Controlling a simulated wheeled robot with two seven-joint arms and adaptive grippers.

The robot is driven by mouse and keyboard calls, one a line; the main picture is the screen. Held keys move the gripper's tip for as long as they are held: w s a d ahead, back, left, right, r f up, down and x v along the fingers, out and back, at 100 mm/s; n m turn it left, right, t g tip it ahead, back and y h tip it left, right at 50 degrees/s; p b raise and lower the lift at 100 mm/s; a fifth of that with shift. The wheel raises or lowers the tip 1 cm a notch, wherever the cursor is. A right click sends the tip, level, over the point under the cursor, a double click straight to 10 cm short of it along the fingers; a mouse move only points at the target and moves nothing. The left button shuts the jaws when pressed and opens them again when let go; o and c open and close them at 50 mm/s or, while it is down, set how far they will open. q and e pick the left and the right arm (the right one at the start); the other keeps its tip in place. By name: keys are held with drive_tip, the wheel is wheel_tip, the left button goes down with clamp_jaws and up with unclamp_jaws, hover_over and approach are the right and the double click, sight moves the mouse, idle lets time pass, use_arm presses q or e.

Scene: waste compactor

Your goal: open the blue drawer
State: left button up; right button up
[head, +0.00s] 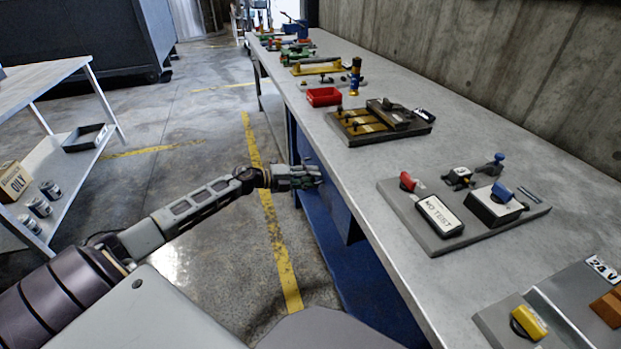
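The blue drawer (335,207) is under the grey workbench top, on the side facing the aisle, and I see its front at a steep angle. I see no clear gap showing it pulled out. My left gripper (312,177) is just beside the upper part of the drawer front, below the bench edge, with its fingers pointing right toward it. The gripper hides the handle area, so I cannot tell whether it touches a handle or whether its fingers are open or shut. My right gripper is not in view.
The workbench top (375,187) carries mounted switch panels, a red bin (323,97) and several tools. A concrete wall (480,60) runs behind it. A shelf table (45,75) with cans and a black tray (86,138) stands left. The floor aisle between is clear.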

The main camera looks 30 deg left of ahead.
use_arm(q)
clamp_jaws()
idle(0.5)
drive_tip(key=shift+s+a, duration=0.1)
